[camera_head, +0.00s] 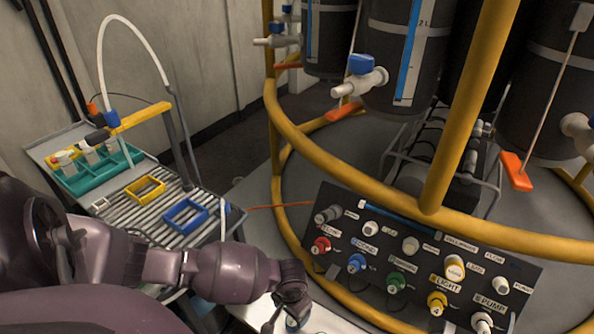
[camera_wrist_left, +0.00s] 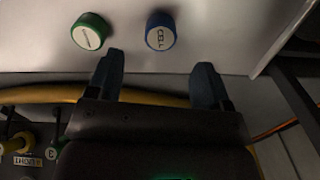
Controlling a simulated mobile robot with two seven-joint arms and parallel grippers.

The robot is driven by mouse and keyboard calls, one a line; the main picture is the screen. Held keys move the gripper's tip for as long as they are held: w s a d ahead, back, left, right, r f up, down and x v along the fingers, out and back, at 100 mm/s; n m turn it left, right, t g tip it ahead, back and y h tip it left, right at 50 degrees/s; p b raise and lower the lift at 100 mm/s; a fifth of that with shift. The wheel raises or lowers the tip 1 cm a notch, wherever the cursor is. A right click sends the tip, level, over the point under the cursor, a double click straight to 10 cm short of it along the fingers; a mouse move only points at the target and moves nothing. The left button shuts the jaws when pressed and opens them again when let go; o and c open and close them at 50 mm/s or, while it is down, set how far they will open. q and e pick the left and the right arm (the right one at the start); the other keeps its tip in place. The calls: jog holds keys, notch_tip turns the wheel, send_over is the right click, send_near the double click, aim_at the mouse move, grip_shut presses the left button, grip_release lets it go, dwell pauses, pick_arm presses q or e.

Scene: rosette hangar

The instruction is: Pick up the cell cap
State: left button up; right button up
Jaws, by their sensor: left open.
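The cell cap (camera_wrist_left: 160,32) is a round blue cap with a white top marked CELL, on a pale surface in the left wrist view. My left gripper (camera_wrist_left: 157,68) is open, with its two dark fingertips apart and nothing between them. The cap lies just beyond the fingertips, roughly centred on the gap and apart from both. In the head view my left gripper (camera_head: 287,318) is low at the bottom edge, over the pale surface, and largely hides what lies beneath it. My right gripper is not in view.
A green cap (camera_wrist_left: 90,32) sits left of the cell cap. A dark labelled panel (camera_head: 420,265) with several coloured knobs stands right of my left gripper, by a yellow ring rail (camera_head: 330,160). A ribbed bench (camera_head: 160,205) with blue and yellow frames is at left.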

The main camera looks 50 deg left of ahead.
aim_at(291, 322)
pick_arm(q)
notch_tip(291, 322, down, 2)
jog(key=shift+s+f, duration=0.1)
jog(key=shift+s, duration=0.05)
jog(key=shift+f+b, duration=0.25)
jog(key=shift+b, duration=0.1)
notch_tip(291, 322, down, 3)
jog(key=shift+s+r+b, duration=0.1)
jog(key=shift+r+b, duration=0.1)
jog(key=shift+b, duration=0.6)
notch_tip(291, 322, down, 2)
jog(key=shift+f+b, duration=0.1)
jog(key=shift+b, duration=0.45)
jog(key=shift+a+f, duration=0.1)
jog(key=shift+w, duration=0.25)
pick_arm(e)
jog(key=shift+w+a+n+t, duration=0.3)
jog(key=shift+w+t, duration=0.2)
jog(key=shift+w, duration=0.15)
pick_arm(q)
jog(key=shift+r, duration=0.2)
jog(key=shift+c, duration=0.5)
jog(key=c, duration=0.9)
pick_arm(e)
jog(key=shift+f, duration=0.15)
